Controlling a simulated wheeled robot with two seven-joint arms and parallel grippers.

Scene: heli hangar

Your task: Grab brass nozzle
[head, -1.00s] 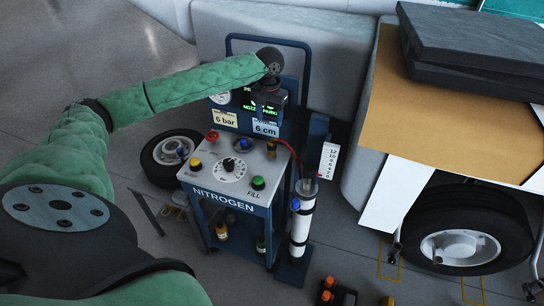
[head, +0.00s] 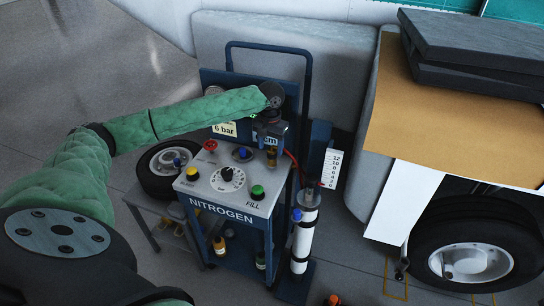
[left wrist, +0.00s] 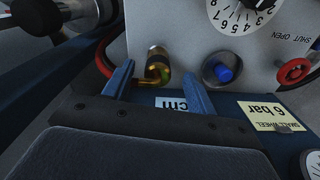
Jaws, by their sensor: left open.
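The brass nozzle (left wrist: 157,68) stands at the back edge of the grey nitrogen cart top in the left wrist view. It has a dark cap and a bent gold part. In the head view it shows small (head: 271,158), just below my left gripper (head: 268,141). My left gripper is open; in the left wrist view its two blue fingers (left wrist: 157,80) reach to either side of the nozzle, with a gap around it. I cannot tell whether the fingertips are level with it. My right gripper is not in view.
The nitrogen cart (head: 222,209) has a dial, coloured knobs and a blue knob (left wrist: 222,72) right of the fingers in the wrist view. A red hose (left wrist: 104,52) curves at their left. A white cylinder (head: 303,230) stands beside the cart. A spare wheel (head: 165,168) lies left.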

